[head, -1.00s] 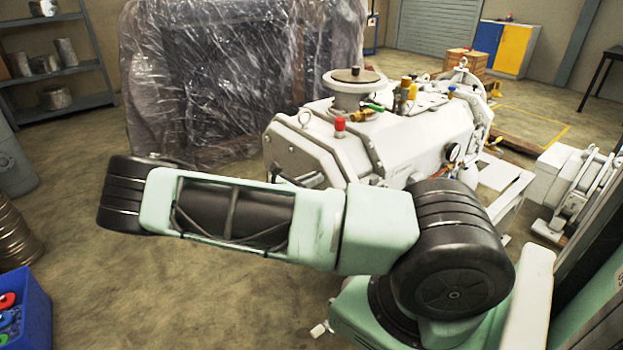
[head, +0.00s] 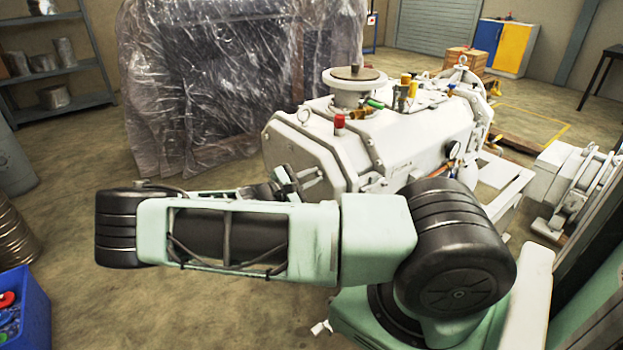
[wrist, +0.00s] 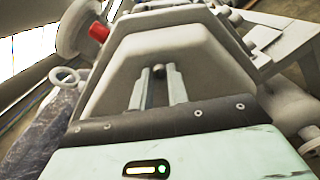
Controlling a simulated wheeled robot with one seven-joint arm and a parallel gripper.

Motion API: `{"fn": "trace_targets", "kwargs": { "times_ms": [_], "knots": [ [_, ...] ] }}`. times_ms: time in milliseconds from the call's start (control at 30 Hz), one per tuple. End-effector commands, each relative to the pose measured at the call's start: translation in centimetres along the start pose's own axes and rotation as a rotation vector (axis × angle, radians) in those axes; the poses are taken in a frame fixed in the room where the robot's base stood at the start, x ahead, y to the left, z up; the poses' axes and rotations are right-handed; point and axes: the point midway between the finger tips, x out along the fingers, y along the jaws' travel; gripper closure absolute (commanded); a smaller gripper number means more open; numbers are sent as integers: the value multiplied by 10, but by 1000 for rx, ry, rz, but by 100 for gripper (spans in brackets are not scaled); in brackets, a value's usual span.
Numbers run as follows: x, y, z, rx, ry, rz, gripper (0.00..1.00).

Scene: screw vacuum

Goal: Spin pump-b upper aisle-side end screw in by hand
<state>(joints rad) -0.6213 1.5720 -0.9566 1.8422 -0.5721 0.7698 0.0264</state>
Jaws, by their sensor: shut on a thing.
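The pump, a pale grey faceted machine (head: 420,140), stands beyond my arm in the head view. Its angular end face (wrist: 118,72) fills the middle of the wrist view. My gripper (wrist: 158,76) points at this face, its two pale fingers close together. They are shut on a small dark round piece, the screw (wrist: 159,71), at their tips. Whether the screw sits in its hole cannot be told. In the head view my wrist shows just left of the pump's near end, and the screw cannot be made out there.
A plastic-wrapped unit (head: 230,80) stands behind. A blue bin (head: 37,315) is at lower left. Open floor lies left of the pump.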

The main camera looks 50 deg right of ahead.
Motion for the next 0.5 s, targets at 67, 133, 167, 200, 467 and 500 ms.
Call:
{"fn": "trace_targets", "kwargs": {
  "times_ms": [67,133,167,200,467,500],
  "knots": [
    [-2,-1,-1,34,3,1,100],
    [-2,-1,-1,61,3,1,100],
    [-2,-1,-1,69,3,0,100],
    [-2,-1,-1,80,3,0,100],
    [-2,-1,-2,112,5,0,100],
    [-2,-1,-2,113,5,0,100]
  ]
}}
